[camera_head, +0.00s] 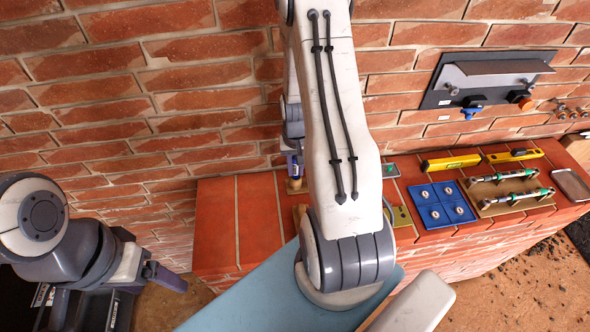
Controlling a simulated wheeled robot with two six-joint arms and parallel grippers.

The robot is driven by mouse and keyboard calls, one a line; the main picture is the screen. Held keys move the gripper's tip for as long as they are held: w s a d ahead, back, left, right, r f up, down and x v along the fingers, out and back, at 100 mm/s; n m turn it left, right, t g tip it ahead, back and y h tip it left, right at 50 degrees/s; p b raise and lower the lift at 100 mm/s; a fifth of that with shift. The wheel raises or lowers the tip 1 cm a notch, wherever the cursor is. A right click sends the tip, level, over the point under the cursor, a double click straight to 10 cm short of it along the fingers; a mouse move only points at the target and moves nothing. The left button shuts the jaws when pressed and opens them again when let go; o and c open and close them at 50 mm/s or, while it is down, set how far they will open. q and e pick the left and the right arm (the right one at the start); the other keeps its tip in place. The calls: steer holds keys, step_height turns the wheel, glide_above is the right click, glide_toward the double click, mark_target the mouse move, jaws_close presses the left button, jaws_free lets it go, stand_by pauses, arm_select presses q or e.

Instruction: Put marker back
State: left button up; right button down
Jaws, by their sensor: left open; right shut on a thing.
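My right arm fills the middle of the view and hides much of the ledge behind it. Its gripper (294,165) shows only in part at the arm's left edge, low over the back of the brick ledge. It is shut on a small, slim blue-purple thing, which I take to be the marker; its outline is too small and covered to make out. A small brown block (296,187) stands just below it; I cannot tell whether they touch. My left gripper (168,279) is open and empty at the lower left, apart from the ledge.
The brick ledge (225,222) has bare room at its left. To the right lie a blue tray (440,206), a board with metal rods (508,190), yellow levels (451,163) and a grey pad (572,185). A dark metal plate (437,98) is fixed to the wall.

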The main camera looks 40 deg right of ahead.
steer(key=shift+f, duration=0.2)
steer(key=c, duration=0.7)
jaws_free()
steer(key=shift+c, duration=0.2)
steer(key=shift+r, duration=0.2)
step_height(320, 180, up, 11)
steer(key=b, duration=0.2)
steer(key=shift+f+b, duration=0.2)
steer(key=shift+b, duration=0.2)
steer(key=shift+r, duration=0.75)
